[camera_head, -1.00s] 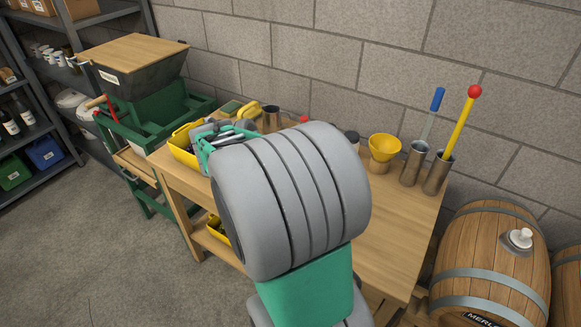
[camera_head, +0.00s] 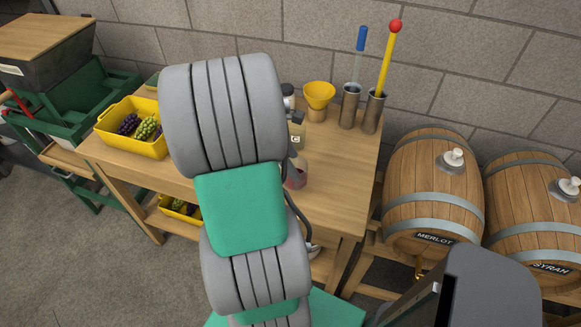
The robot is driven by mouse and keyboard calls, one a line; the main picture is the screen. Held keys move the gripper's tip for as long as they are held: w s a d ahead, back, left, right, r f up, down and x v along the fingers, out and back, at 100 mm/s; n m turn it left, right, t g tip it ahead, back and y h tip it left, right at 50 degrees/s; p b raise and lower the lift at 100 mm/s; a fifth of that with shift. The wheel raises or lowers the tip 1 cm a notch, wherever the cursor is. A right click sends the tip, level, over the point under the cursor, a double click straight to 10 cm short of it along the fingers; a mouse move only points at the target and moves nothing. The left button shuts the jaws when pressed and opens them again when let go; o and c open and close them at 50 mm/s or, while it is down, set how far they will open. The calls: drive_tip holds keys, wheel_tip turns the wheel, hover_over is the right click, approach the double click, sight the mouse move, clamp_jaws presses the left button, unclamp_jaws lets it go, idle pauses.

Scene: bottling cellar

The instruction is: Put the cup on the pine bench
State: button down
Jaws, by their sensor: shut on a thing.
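The pine bench (camera_head: 335,190) stands against the block wall, its right half mostly bare. My arm crosses the middle of the view and hides much of the bench top. Only a small part of my gripper (camera_head: 294,160) shows, just right of the arm, low over the bench. It is shut on a small reddish thing, which appears to be the cup (camera_head: 297,178). The cup is partly hidden by the arm and gripper. I cannot tell whether its base touches the bench top.
A yellow crate of grapes (camera_head: 130,143) is at the bench's left end. A yellow funnel (camera_head: 319,95) and metal cylinders (camera_head: 349,108) holding blue- and red-ended tools stand along the back. Barrels (camera_head: 432,190) stand right of the bench. Clear bench top lies at the front right.

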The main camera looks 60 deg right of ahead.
drive_tip(key=shift+w+d+f, duration=0.1)
drive_tip(key=shift+d+f, duration=0.1)
drive_tip(key=shift+f, duration=0.8)
drive_tip(key=shift+w+d+f, duration=0.1)
drive_tip(key=shift+d+f, duration=0.1)
drive_tip(key=shift+f, duration=0.75)
drive_tip(key=shift+f, duration=0.1)
drive_tip(key=shift+c, duration=1.5)
unclamp_jaws()
drive_tip(key=v, duration=1.2)
drive_tip(key=w+a+r+m+t+h, duration=0.1)
drive_tip(key=w+a+r+m+t, duration=0.15)
drive_tip(key=w+a, duration=0.75)
drive_tip(key=a+m+t+y, duration=0.3)
drive_tip(key=a+t, duration=0.2)
drive_tip(key=a, duration=2)
drive_tip(key=shift+w+a+p, duration=0.2)
drive_tip(key=shift+w+p, duration=0.15)
drive_tip(key=shift+p, duration=0.1)
drive_tip(key=shift+m, duration=0.25)
